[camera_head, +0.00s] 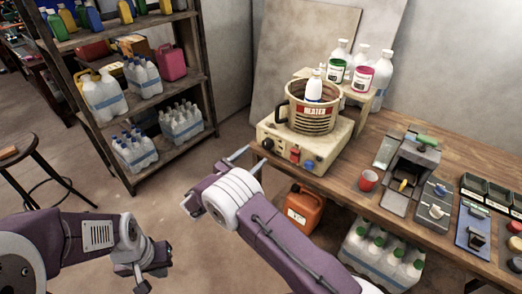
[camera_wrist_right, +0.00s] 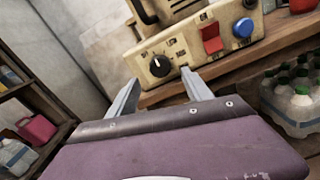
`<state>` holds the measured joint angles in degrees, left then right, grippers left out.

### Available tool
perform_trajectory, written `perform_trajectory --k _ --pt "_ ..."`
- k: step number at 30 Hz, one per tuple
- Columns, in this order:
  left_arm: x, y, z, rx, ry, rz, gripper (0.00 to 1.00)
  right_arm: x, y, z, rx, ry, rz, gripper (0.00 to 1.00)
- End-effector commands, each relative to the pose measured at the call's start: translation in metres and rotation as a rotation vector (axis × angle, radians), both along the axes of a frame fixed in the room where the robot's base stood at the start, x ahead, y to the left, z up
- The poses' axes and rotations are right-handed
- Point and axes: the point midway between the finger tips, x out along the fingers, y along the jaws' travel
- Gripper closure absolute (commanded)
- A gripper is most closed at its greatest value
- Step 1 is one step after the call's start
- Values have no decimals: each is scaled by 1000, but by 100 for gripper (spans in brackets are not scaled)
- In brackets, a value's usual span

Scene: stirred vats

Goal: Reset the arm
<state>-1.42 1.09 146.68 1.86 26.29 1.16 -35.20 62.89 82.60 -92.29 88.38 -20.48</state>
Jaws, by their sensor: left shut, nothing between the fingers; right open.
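My right gripper (camera_head: 246,162) is in the middle of the head view, in front of the heater box's left front corner. Its two fingers are apart with nothing between them. In the right wrist view, the right gripper (camera_wrist_right: 160,95) shows its open fingers below the heater's control panel. My left gripper (camera_head: 142,284) is at the lower left of the head view, pointing down over the floor. It is shut and empty.
The heater (camera_head: 308,145) stands on the wooden bench (camera_head: 345,190), with a white bottle (camera_head: 314,88) in its vat (camera_head: 308,116). A red cup (camera_head: 368,180) is to its right. An orange canister (camera_head: 303,209) is below. A shelf (camera_head: 165,158) stands left; floor between is clear.

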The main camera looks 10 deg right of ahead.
Motion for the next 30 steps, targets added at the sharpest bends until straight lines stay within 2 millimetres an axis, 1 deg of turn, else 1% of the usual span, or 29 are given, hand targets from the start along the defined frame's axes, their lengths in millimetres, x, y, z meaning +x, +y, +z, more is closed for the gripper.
perform_trajectory --k 1,3,6,20,22,23,25,26,27,28,29,30 --pt "0 0 0 0 0 0 100 -5 8 0 -1 -1 3 41" --pt "0 0 0 0 0 0 100 -11 15 0 0 -1 2 41" --pt "0 0 0 0 0 0 100 -16 20 0 -1 -1 1 41" --pt "0 0 1 0 0 0 100 -16 20 1 0 -2 -3 41" --pt "0 0 8 0 0 0 100 -14 7 13 6 -9 -30 41" --pt "0 0 12 0 0 0 100 -11 -1 25 17 -24 -48 41" --pt "0 0 25 0 0 0 100 -6 -28 68 54 -78 -106 41" --pt "0 0 31 0 0 0 100 -6 -45 90 68 -100 -138 41" --pt "0 0 40 0 0 0 100 -13 -72 118 92 -120 -198 41" --pt "0 0 46 0 0 0 100 -23 -94 135 119 -124 -255 41" --pt "0 0 53 0 0 0 100 -37 -117 147 160 -118 -318 41" --pt "0 0 63 0 0 0 100 -61 -147 159 233 -104 -405 41"
